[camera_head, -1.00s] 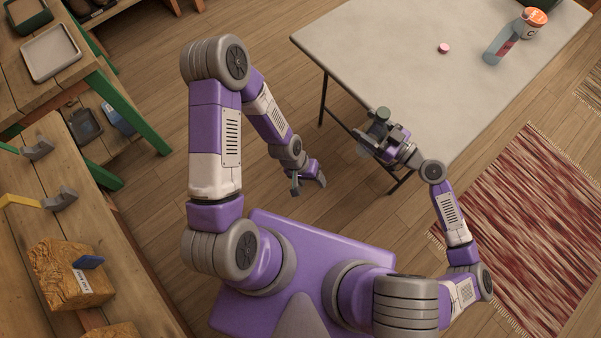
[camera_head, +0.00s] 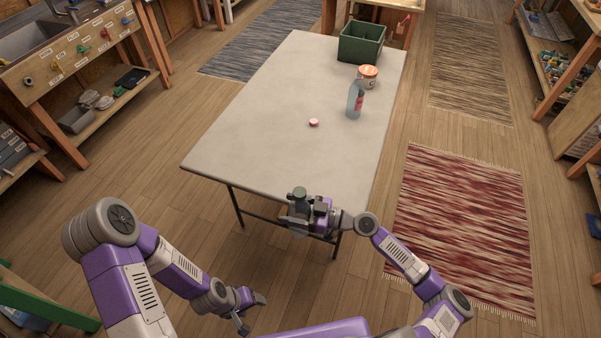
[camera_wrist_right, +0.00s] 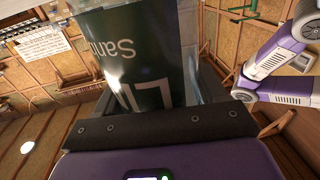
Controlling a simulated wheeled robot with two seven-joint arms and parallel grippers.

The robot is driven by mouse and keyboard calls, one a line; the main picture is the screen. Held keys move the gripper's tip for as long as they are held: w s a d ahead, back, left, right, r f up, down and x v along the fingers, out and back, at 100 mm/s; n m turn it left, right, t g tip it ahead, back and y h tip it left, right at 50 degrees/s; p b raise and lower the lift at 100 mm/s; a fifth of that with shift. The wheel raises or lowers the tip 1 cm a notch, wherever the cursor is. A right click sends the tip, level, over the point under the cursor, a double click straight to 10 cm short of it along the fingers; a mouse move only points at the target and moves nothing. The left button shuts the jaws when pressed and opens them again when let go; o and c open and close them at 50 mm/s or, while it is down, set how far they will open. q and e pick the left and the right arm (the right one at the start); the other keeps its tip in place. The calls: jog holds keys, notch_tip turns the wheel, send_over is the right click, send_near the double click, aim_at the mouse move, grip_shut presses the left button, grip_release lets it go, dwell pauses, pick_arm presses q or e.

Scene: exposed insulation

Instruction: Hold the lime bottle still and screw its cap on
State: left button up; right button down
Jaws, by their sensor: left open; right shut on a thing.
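My right gripper (camera_head: 300,212) is shut on a bottle with a dark green label (camera_wrist_right: 135,50), held near the table's front edge. The label's upside-down white letters include a cut-off "LI", so it looks like the lime bottle. Its greenish-grey top (camera_head: 298,192) shows in the head view; whether this is a cap I cannot tell. A small pink cap (camera_head: 313,122) lies on the table. A clear bluish bottle with a pink label (camera_head: 354,101) stands farther back. My left gripper (camera_head: 254,313) is open and empty, low in front of the table.
The grey table (camera_head: 255,120) is mostly bare at its front and left. A workbench with sink (camera_head: 75,55) is at the left, shelves (camera_head: 560,60) at the right.

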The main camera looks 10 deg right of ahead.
pick_arm(q)
notch_tip(320, 180, up, 13)
jog(key=p, duration=1.1)
pick_arm(e)
jog(key=s+d+r+m+t+h, duration=0.1)
jog(key=s+d+r+m+t, duration=0.1)
jog(key=d+r, duration=0.8)
notch_tip(320, 180, up, 5)
jog(key=shift+d+f+t+h, duration=0.2)
jog(key=shift+t+h, duration=0.2)
jog(key=shift+t, duration=0.2)
pick_arm(q)
jog(key=shift+c, duration=0.4)
